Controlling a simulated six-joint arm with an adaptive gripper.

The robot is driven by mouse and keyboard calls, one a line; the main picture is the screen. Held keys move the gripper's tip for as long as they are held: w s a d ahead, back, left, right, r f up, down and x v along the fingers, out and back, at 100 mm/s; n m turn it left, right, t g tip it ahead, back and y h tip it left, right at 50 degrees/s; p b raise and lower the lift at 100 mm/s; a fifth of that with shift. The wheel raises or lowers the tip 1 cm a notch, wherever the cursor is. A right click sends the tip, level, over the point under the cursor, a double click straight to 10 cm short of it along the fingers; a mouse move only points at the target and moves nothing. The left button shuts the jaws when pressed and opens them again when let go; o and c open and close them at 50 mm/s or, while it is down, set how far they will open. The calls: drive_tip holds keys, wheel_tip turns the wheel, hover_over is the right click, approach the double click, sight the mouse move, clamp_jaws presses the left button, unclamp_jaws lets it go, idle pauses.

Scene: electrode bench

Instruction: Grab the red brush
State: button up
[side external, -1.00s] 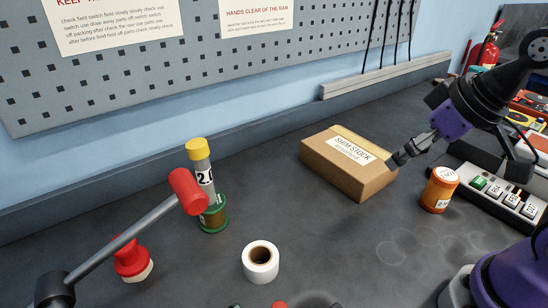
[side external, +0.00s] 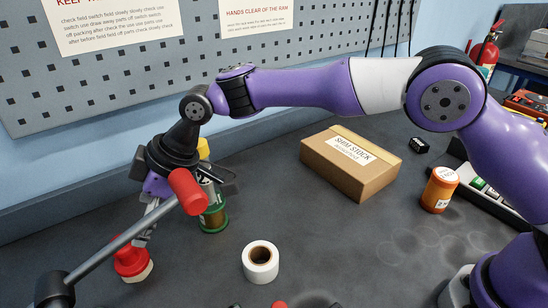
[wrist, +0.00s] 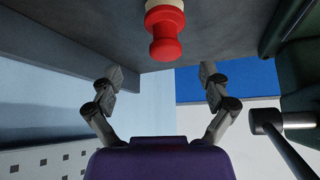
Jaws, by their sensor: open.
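The red brush (side external: 128,258), a red knob-like handle over a cream base, stands upright on the dark bench at the lower left of the side view. It also shows at the top middle of the wrist view (wrist: 165,38). My gripper (side external: 143,236) is just above the brush in the side view, pointing down, partly hidden by a red-tipped lever in front. In the wrist view my gripper (wrist: 161,73) is open and empty, its fingers spread, with the brush ahead between their lines. Whether a finger touches the brush is unclear.
The red-tipped lever (side external: 187,192) crosses the foreground.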

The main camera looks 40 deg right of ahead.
sight(130, 249)
drive_tip(key=x, duration=0.8)
drive_tip(key=shift+s+a, duration=0.1)
drive_tip(key=shift+s, duration=0.3)
drive_tip(key=c, duration=1.4)
